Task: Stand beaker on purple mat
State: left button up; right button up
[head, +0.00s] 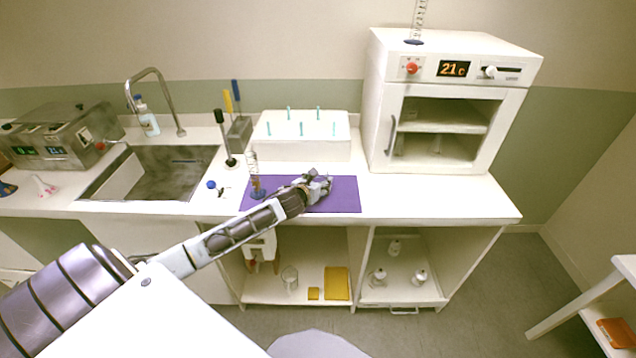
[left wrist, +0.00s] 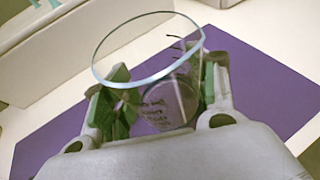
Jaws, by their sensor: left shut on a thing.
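The purple mat (head: 345,197) lies on the white counter, and it also fills much of the left wrist view (left wrist: 55,145). My left gripper (head: 318,184) is over the mat's middle. In the left wrist view its green-padded fingers are shut on a clear glass beaker (left wrist: 150,48), one on each side. The beaker's rim faces the camera, and dark printed marks show low on its wall. I cannot tell whether its base touches the mat. In the head view the gripper hides most of the beaker. My right gripper is in neither view.
A glass cylinder with a blue base (head: 258,193) stands on the mat's left part, close to my arm. Behind the mat is a white box with teal pegs (head: 300,150). A white oven (head: 380,130) stands right; a sink (head: 150,175) is left. The counter's right front is clear.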

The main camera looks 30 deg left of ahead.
pick_arm(q)
jog(key=o, duration=1.2)
jog(key=shift+c, duration=0.2)
jog(key=shift+v, duration=4.65)
jog(key=shift+s+r, duration=0.15)
jog(key=shift+s, duration=0.35)
jog(key=shift+v, duration=0.85)
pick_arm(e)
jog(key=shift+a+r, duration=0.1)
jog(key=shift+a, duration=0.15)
pick_arm(q)
jog(key=shift+d, duration=0.1)
